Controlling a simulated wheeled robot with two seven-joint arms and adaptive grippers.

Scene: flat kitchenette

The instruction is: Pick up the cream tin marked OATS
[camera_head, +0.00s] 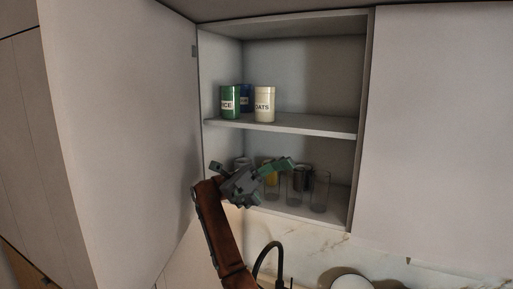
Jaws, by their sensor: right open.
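The cream tin marked OATS (265,104) stands upright on the upper shelf of the open wall cupboard. Its label faces me, partly turned to the left. A green tin (230,102) with a partly visible label ending in "ICE" stands to its left. A blue tin (246,97) is behind and between them, mostly hidden. My right gripper (275,181) is open and empty, in front of the lower shelf, below the cream tin and apart from it. My left gripper is not in view.
The upper shelf (315,125) is bare to the right of the cream tin. Several glasses (319,191) stand on the lower shelf, partly behind my gripper. The open cupboard door (120,120) is on the left. A black tap (268,254) rises below.

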